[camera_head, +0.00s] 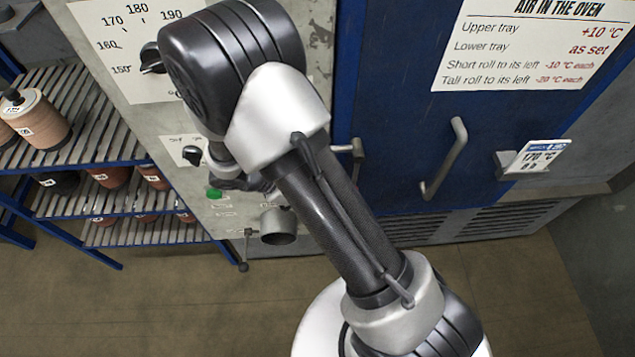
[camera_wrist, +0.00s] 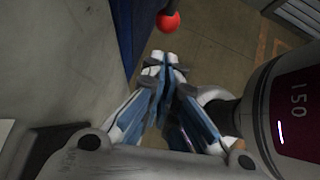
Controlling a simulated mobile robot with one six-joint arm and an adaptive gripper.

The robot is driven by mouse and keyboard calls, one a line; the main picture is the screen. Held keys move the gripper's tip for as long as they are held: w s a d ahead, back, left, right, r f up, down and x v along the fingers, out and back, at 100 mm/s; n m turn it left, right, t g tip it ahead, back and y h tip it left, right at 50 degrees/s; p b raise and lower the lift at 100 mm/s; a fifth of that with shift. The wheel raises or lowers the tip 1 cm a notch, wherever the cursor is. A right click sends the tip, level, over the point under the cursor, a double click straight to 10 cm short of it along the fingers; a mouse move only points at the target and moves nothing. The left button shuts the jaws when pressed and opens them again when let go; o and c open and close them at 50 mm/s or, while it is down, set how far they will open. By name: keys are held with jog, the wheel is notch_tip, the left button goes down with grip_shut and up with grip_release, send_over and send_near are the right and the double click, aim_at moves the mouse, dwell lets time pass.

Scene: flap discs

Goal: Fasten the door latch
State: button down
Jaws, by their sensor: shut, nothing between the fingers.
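The blue oven door (camera_head: 400,120) has a grey bar handle (camera_head: 446,160) and looks closed in the head view. A small grey metal fitting (camera_head: 355,150), perhaps part of the latch, shows at its left edge, partly covered by my arm. In the wrist view a red ball knob (camera_wrist: 168,20) on a dark stem stands just beyond my gripper (camera_wrist: 164,58). The fingers are shut and empty, with a visible gap to the knob. What the stem joins is out of frame. In the head view my arm hides the gripper's fingers.
A grey control panel with a dial (camera_head: 151,58), a green button (camera_head: 215,192) and a pipe stub (camera_head: 279,225) lies left of the door. A card holder (camera_head: 520,165) juts out at right. The floor (camera_head: 170,300) is clear.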

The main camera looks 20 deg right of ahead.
jog(key=d+r+p+v, duration=0.1)
jog(key=p+v, duration=0.1)
jog(key=v, duration=0.7)
jog(key=shift+s+r, duration=0.15)
jog(key=shift+r, duration=0.1)
